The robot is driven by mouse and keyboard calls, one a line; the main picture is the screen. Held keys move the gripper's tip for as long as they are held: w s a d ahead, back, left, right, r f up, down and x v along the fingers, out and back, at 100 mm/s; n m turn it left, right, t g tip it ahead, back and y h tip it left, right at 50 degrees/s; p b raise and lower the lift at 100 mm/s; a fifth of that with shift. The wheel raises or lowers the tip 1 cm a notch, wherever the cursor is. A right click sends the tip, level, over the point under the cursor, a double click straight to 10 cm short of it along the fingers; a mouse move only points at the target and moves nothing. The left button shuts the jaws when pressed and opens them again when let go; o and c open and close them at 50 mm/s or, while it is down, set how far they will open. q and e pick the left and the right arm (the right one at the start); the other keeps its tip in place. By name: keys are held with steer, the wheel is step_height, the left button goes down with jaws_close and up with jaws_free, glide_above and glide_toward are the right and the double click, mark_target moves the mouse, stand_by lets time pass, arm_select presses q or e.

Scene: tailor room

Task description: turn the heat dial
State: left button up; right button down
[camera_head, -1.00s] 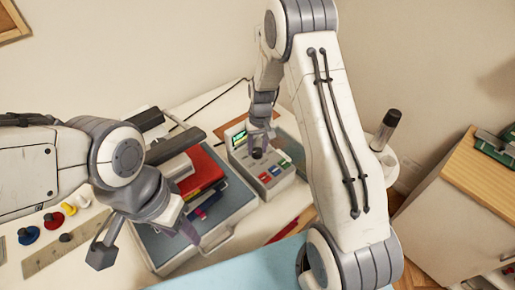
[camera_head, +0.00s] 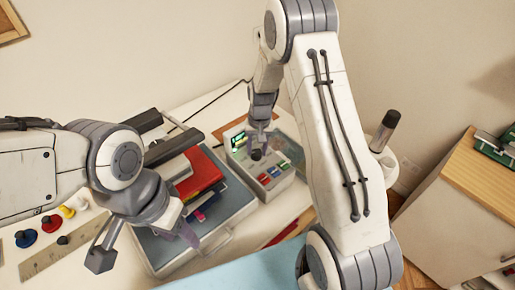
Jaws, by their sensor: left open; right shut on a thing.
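The heat dial (camera_head: 257,154) is a small black knob on top of a pale control box (camera_head: 284,180) with a lit green display and several coloured buttons. My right gripper (camera_head: 258,143) reaches down from above and is shut on the dial; its fingers partly cover it. My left gripper (camera_head: 146,245) is open and empty, over the left edge of the grey tray, well away from the control box.
The grey tray (camera_head: 222,229) left of the box holds a red book (camera_head: 199,172) and other items. Coloured spools (camera_head: 52,222) and a ruler (camera_head: 57,253) lie at the left. A dark-topped bottle (camera_head: 385,130) stands right of my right arm.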

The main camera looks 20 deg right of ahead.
mark_target(258, 151)
steer(key=shift+c, duration=1.8)
jaws_free()
steer(key=shift+r, duration=0.1)
step_height(258, 151, up, 10)
steer(key=b, duration=0.3)
steer(key=shift+d+r, duration=0.2)
steer(key=shift+d, duration=0.1)
steer(key=shift+s, duration=0.1)
